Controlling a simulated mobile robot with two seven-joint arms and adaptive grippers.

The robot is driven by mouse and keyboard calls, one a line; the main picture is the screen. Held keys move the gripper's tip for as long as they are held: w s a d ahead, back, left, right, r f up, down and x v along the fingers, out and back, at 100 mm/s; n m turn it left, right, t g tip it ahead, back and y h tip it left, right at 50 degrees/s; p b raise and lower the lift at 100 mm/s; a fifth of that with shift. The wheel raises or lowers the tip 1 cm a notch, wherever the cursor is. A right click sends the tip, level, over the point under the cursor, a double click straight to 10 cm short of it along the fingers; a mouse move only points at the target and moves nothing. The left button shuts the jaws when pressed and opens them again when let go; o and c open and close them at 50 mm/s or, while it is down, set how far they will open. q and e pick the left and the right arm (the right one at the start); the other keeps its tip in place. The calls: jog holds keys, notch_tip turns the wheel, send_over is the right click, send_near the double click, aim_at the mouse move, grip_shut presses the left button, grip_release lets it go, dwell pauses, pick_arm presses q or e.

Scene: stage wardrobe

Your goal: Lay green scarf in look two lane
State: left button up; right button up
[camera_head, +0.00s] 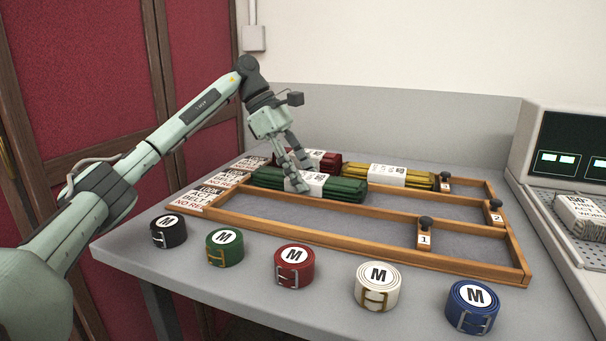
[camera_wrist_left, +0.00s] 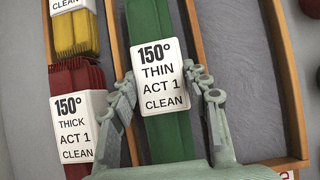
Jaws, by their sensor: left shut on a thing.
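The green scarf (camera_head: 338,188) is a long folded bundle with a white label band reading "150° thin act 1 clean". It lies lengthwise in the middle lane (camera_head: 410,209) of the wooden rack (camera_head: 470,269), whose end peg carries a 2. My left gripper (camera_head: 299,190) reaches down from above and is shut on the scarf at its band. The left wrist view also shows the scarf (camera_wrist_left: 172,145), with one finger on each side of the label. I cannot tell whether the scarf bears fully on the lane floor. My right gripper is not in view.
A dark red scarf (camera_head: 325,160) and a yellow scarf (camera_head: 405,176) lie in the back lane. The front lane (camera_head: 330,222) is empty, with a number 1 peg (camera_head: 424,236). Several rolled belts, including a white one (camera_head: 378,290), stand along the front. A console (camera_head: 565,160) stands right.

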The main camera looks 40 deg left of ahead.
pick_arm(q)
jog(key=shift+f, duration=0.1)
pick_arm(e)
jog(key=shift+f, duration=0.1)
pick_arm(q)
jog(key=o, duration=0.9)
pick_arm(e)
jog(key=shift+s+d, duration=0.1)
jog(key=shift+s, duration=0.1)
pick_arm(q)
jog(key=shift+r, duration=0.2)
jog(key=v, duration=0.6)
jog(key=shift+r+p, duration=0.15)
jog(key=shift+p, duration=0.25)
jog(key=p+v, duration=0.1)
jog(key=v, duration=0.4)
jog(key=shift+a+r, duration=0.2)
jog(key=shift+a, duration=0.05)
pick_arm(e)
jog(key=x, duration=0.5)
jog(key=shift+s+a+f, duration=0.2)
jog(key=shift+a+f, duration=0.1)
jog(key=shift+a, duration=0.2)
